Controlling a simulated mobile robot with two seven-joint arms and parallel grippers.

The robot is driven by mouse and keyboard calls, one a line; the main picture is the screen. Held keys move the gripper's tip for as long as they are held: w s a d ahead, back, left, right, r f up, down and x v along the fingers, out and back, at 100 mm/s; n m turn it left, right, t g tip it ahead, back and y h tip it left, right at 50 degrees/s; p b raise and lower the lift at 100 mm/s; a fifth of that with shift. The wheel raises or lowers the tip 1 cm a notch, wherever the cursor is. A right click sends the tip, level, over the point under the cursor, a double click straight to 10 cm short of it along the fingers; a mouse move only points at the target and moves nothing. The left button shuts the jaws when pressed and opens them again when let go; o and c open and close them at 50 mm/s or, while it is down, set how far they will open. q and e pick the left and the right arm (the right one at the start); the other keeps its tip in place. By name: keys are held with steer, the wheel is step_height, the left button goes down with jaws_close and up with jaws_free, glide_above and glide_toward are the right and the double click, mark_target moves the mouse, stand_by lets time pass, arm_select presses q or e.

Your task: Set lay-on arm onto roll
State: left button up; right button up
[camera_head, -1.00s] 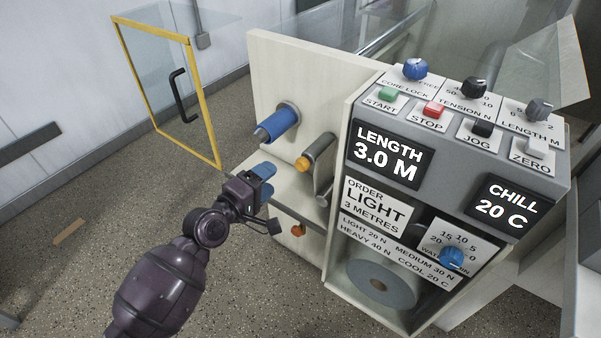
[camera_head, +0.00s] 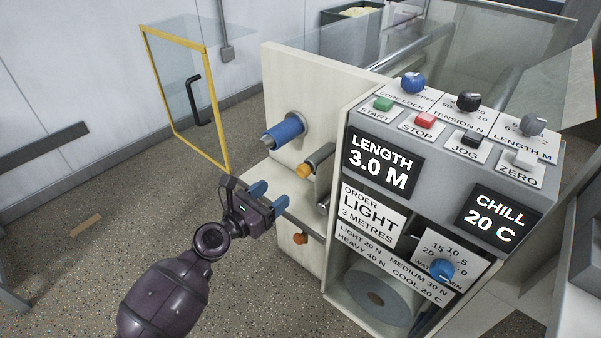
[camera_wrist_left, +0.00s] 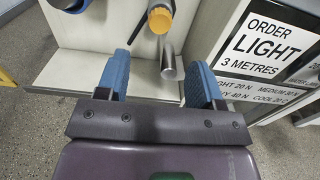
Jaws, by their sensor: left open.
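The lay-on arm is a dark lever with an orange knob (camera_head: 304,170) on the pale machine panel; the knob also shows in the wrist view (camera_wrist_left: 160,19). A metal roller end (camera_wrist_left: 168,62) shows below it. The blue roll (camera_head: 285,132) sits on its spindle, above and left of the knob; part of it shows at the wrist view's upper left (camera_wrist_left: 70,3). The knob and roll look apart. My left gripper (camera_head: 270,195) is open and empty, below and left of the knob, its blue fingers pointing toward the panel. My right gripper is not in view.
A yellow-framed glass door (camera_head: 190,95) stands open at the left. The control box (camera_head: 450,150) with buttons and knobs is close on the right. Floor at left is mostly clear.

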mark_target(301, 173)
arm_select(q)
steer(key=x, duration=0.4)
steer(key=b+x, duration=0.1)
steer(key=x, duration=0.4)
steer(key=shift+w+d+f, duration=0.1)
steer(key=shift+f, duration=0.1)
steer(key=shift+w+d+r, duration=0.15)
steer(key=shift+w+d, duration=0.15)
steer(key=shift+w, duration=0.15)
